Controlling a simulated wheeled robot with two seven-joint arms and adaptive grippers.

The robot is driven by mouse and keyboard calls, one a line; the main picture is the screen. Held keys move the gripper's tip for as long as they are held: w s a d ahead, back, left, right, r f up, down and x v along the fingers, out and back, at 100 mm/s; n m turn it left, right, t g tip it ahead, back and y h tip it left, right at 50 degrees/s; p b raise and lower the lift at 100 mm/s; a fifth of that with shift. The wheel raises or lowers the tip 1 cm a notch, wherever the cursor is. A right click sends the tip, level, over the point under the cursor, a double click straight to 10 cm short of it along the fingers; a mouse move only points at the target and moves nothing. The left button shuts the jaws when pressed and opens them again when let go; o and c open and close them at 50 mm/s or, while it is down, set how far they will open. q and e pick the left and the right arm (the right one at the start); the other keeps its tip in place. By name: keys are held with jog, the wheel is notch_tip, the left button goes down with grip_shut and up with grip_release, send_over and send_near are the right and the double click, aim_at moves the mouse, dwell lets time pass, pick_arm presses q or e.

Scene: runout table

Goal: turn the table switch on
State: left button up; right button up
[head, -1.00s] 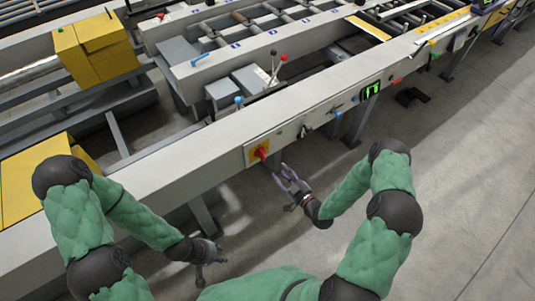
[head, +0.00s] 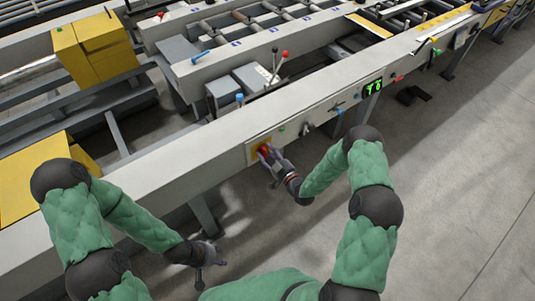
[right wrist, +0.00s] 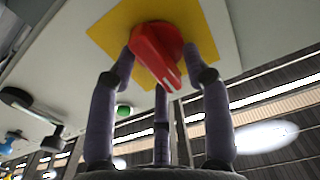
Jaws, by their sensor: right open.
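The table switch (head: 264,149) is a red rotary handle on a yellow square plate, set in the front side of the long grey table. It shows large in the right wrist view (right wrist: 157,50), its red handle lying slantwise across the yellow plate (right wrist: 112,28). My right gripper (head: 268,155) is at the switch, with its open fingers (right wrist: 160,60) on either side of the red handle. I cannot tell whether the fingers touch it. My left gripper (head: 201,277) hangs low in front of the table, away from the switch; its opening is too small to tell.
A green button (head: 282,129) sits right of the switch, and it also shows in the right wrist view (right wrist: 124,111). A green-lit display (head: 373,87) is further along the table side. Levers with red and black knobs (head: 285,54) stand behind the rail.

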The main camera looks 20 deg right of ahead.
grip_shut()
jog(key=shift+m, duration=0.3)
jog(key=m+b, duration=0.1)
jog(key=m, duration=0.4)
jog(key=f+m+b, duration=0.1)
jog(key=m, duration=0.5)
jog(key=m+b, duration=0.1)
jog(key=m, duration=0.5)
jog(key=shift+w+d+f+b, duration=0.15)
jog(key=shift+d+f+b, duration=0.2)
jog(key=shift+f, duration=0.05)
jog(key=shift+m, duration=0.3)
